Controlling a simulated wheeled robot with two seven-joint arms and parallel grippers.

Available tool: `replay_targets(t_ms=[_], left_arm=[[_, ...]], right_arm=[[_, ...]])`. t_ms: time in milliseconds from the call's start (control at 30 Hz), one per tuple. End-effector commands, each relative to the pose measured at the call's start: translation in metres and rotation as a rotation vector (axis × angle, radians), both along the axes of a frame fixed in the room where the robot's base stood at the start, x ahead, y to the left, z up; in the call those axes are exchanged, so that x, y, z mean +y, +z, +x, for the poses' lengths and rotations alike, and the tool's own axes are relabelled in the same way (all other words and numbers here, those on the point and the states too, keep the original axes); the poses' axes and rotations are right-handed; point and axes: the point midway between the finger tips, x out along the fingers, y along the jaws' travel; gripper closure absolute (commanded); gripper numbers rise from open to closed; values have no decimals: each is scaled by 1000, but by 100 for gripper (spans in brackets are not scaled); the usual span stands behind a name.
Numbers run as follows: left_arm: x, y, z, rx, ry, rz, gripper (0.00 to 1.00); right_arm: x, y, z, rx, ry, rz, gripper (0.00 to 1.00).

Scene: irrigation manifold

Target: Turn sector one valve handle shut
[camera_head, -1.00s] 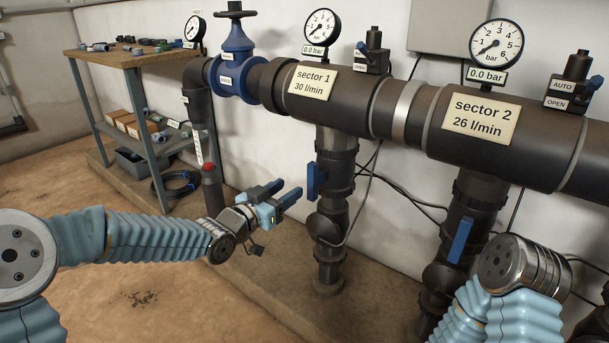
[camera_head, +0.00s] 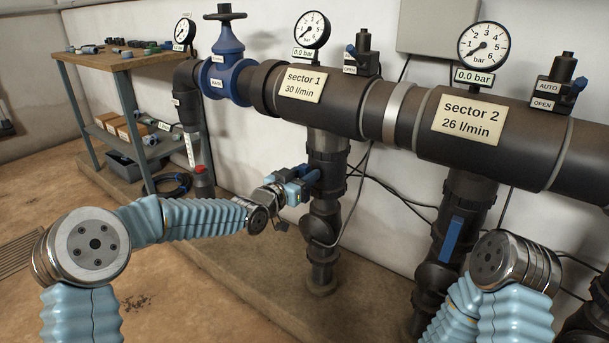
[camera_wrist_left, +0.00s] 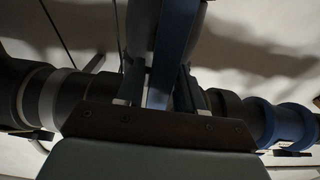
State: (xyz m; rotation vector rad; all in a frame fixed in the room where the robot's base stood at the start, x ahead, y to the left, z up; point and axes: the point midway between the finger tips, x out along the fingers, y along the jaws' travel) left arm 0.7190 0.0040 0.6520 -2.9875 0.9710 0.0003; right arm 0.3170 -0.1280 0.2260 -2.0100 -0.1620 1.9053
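The sector 1 valve is on the dark vertical pipe (camera_head: 327,145) below the "sector 1" label (camera_head: 303,86). My left gripper (camera_head: 312,178) is at this valve, and its fingers hide most of the blue handle in the head view. In the left wrist view the blue handle (camera_wrist_left: 162,62) stands between the two fingers (camera_wrist_left: 160,95). Whether both fingers press on it, I cannot tell. My right gripper is not in view; only part of my right arm shows at the lower right.
The sector 2 valve has its own blue handle (camera_head: 452,238), lying along its pipe. A blue main valve (camera_head: 226,75) is at the upper left. A shelf table (camera_head: 125,62) with fittings stands at the left. Loose cables hang behind the pipes.

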Motion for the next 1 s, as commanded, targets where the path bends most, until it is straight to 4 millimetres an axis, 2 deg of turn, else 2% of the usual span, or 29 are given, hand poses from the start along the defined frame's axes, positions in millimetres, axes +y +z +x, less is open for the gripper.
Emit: replay_targets(t_ms=[33,233,667,1000], left_arm=[[0,0,0,0,0,0,71],[0,0,0,0,0,0,100],[3,-1,2,56,1,-77,100],[10,-4,6,220,2,-305,100]], right_arm=[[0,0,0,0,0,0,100],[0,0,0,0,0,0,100],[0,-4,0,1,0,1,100],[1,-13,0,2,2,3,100]])
